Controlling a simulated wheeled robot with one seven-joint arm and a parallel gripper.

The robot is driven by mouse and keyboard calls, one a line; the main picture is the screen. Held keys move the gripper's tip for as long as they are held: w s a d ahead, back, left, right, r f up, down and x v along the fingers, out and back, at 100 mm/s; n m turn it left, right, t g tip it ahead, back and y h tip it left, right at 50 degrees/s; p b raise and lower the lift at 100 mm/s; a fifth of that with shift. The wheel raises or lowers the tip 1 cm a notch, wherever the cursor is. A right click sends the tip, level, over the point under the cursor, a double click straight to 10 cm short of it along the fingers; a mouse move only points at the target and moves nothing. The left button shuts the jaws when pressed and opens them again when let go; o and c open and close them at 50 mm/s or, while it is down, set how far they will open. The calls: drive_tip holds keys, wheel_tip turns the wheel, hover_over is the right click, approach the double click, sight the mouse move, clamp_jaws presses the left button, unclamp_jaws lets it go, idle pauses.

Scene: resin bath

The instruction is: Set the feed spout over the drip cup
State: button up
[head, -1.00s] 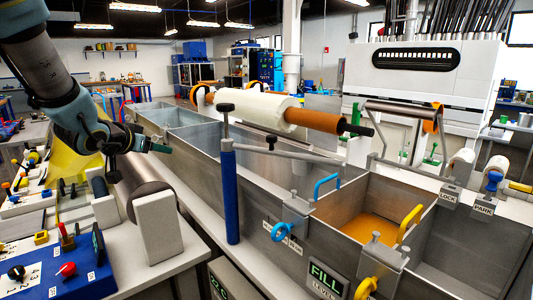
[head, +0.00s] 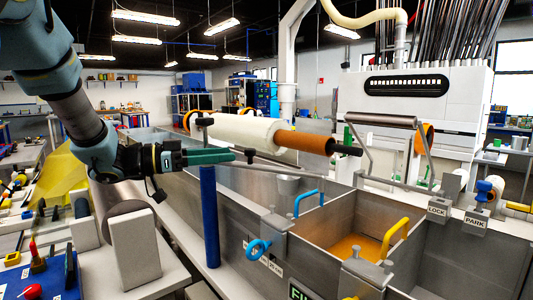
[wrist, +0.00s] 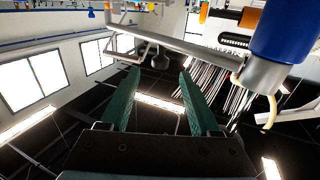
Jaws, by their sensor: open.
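A blue post (head: 208,215) stands at the near wall of the metal bath. A grey arm (head: 300,176), which looks like the feed spout, runs right from its top over the bath. A small dark knob (head: 250,155) stands on this arm near the post. My gripper (head: 233,156) is open and empty, at about the knob's height and left of it in the head view. In the wrist view the knob (wrist: 160,58) shows beyond and between my green fingertips (wrist: 159,73). A small grey cup (head: 289,185), perhaps the drip cup, sits beyond the arm. The spout's outlet is not clear.
A white roll with orange ends (head: 255,132) lies across the bath behind the arm. A blue handle (head: 307,203) and a yellow handle (head: 395,236) sit on the bath dividers. LOCK (head: 437,211) and PARK (head: 475,222) labels are at the right.

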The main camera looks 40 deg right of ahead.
sight(262, 168)
drive_tip(key=p+x, duration=0.2)
drive_tip(key=x, duration=0.8)
drive_tip(key=shift+p, duration=0.3)
drive_tip(key=shift+d, duration=0.1)
clamp_jaws()
idle(0.9)
